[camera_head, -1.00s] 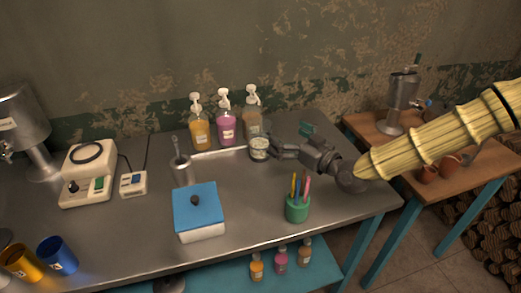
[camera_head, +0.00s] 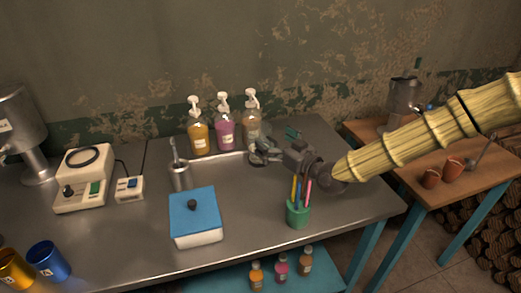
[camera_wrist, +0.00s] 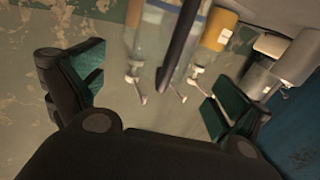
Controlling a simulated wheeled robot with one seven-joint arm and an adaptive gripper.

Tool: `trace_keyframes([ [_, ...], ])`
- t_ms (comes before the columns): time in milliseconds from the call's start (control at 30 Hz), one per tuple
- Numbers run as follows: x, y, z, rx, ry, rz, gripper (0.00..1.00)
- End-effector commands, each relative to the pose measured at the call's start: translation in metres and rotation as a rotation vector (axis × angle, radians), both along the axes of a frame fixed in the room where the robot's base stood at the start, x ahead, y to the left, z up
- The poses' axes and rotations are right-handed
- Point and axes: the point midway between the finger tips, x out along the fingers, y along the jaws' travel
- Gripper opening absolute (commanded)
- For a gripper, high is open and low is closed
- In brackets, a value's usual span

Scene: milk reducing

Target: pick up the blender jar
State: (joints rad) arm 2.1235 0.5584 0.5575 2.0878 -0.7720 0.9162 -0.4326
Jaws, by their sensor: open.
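My gripper (camera_head: 258,155) is low over the metal table, just in front of the pump bottles, its fingers pointing left. In the wrist view its two fingers with green pads (camera_wrist: 155,95) are spread wide. A dark narrow bar (camera_wrist: 180,45) shows between them, close to the camera; I cannot tell what it belongs to. The small pale jar seen near the gripper earlier is not clearly visible now; the gripper covers that spot. I cannot tell for sure which thing is the blender jar. A white appliance base with a black ring on top (camera_head: 84,180) stands at the left, with no jar on it.
Pump bottles, amber (camera_head: 199,138), pink (camera_head: 225,132) and brown (camera_head: 252,130), stand close behind my gripper. A metal cup (camera_head: 181,177), a blue-lidded box (camera_head: 195,216) and a green pen cup (camera_head: 298,214) stand nearby.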

Motion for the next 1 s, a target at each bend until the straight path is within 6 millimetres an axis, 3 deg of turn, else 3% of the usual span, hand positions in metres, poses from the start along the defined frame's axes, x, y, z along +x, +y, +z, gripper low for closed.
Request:
trace_keyframes([
  [400,0.034,0.03,-0.001,0.0,-0.001,0.001,1.0],
  [700,0.037,0.032,-0.002,0.0,-0.001,0.0,1.0],
  [767,0.037,0.032,-0.002,-0.001,-0.001,0.0,0.93],
  [1000,0.037,0.032,-0.002,-0.001,-0.001,0.0,0.49],
])
